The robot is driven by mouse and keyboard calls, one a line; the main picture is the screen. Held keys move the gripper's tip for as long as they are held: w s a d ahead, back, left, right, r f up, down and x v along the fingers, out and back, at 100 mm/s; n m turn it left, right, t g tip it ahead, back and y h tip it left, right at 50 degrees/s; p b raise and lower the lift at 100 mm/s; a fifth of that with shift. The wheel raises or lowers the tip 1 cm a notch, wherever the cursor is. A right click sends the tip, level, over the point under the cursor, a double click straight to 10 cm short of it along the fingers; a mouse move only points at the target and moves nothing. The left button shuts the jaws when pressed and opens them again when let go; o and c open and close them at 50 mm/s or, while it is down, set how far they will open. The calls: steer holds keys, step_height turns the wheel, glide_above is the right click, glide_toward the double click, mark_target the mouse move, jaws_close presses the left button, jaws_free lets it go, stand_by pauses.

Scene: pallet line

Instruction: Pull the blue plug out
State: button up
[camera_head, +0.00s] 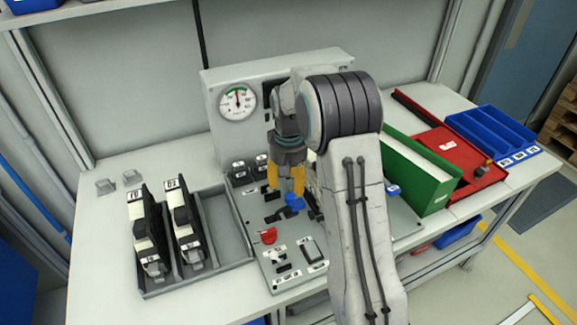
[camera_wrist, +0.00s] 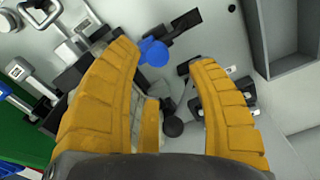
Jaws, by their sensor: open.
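The blue plug (camera_head: 292,201) sits on the sloped grey control panel (camera_head: 248,208), with black parts beside it. In the wrist view the blue plug (camera_wrist: 153,53) shows a rounded blue end against a black piece, just past the fingertips and nearer the left finger. My gripper (camera_head: 285,181) has yellow fingers, points down and is just above the plug in the head view. In the wrist view my gripper (camera_wrist: 165,62) is open, with nothing held between its fingers. I cannot tell whether a finger touches the plug.
A red knob (camera_head: 268,236) and black switches stand on the panel near the plug. A gauge (camera_head: 237,102) is on the upright back panel. A grey tray (camera_head: 228,262) with two black-and-white modules is left. A green box (camera_head: 434,190) and a red tray (camera_head: 478,182) are right.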

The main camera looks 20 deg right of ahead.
mark_target(289, 196)
steer(key=shift+r, duration=2.95)
steer(key=s+a+f+n+g, duration=0.1)
steer(key=s+f, duration=0.4)
steer(key=s, duration=0.2)
steer(key=s+a+r+n+t, duration=0.1)
steer(key=s+a+r+t, duration=0.1)
steer(key=s+r, duration=0.3)
steer(key=s+a+r+n+t, duration=0.1)
steer(key=s+a+r+t, duration=0.2)
steer(key=s, duration=1.1)
step_height(289, 196, up, 3)
steer(key=shift+a+f, duration=0.1)
steer(key=shift+a, duration=0.5)
steer(key=shift+o, duration=0.2)
